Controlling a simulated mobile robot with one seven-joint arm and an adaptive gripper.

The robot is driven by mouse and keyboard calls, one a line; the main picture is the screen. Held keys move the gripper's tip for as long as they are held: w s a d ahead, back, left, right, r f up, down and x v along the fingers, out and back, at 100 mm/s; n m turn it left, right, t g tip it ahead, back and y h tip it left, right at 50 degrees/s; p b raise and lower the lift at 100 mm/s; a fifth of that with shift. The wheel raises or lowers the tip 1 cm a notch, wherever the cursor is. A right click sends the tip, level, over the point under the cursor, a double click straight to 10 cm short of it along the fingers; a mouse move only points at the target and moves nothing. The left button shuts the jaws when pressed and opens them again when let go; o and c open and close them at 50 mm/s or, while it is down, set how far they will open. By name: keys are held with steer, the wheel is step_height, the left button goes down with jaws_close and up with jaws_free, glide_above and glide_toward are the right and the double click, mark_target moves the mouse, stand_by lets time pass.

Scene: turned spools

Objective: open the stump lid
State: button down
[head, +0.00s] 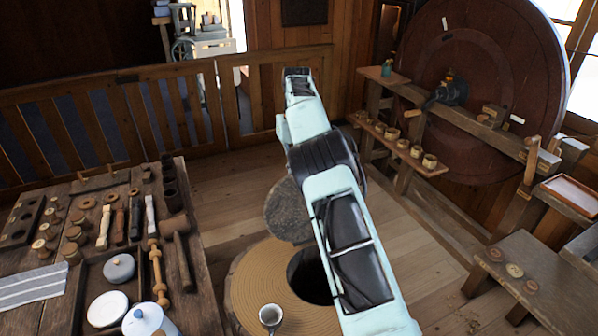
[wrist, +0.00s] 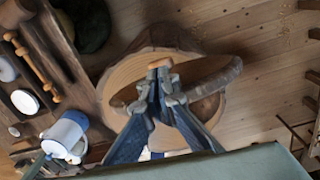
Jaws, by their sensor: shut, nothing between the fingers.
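The stump (head: 262,285) stands on the floor at the lower middle of the head view. Its pale ringed top has a dark opening (head: 308,275), partly covered by my arm. The stump lid (head: 288,212), a rough grey-brown disc, is raised and tilted at the far side of the opening. In the wrist view the lid (wrist: 222,77) shows nearly edge-on as a curved band across the stump (wrist: 130,72). My gripper (wrist: 163,74) is shut and empty in front of the lid. A small orange-brown piece shows at its fingertips; contact is unclear. My arm hides the gripper in the head view.
A small cup (head: 270,315) is at the stump's near edge. A workbench (head: 205,300) with tools, a mallet and an enamel pot (head: 148,322) stands close on the left. A low bench (head: 545,275) and large wheel (head: 490,90) are on the right. Floor between is clear.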

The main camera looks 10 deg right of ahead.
steer(key=shift+w+a+f, duration=0.15)
steer(key=shift+w, duration=0.25)
stand_by(0.4)
stand_by(0.4)
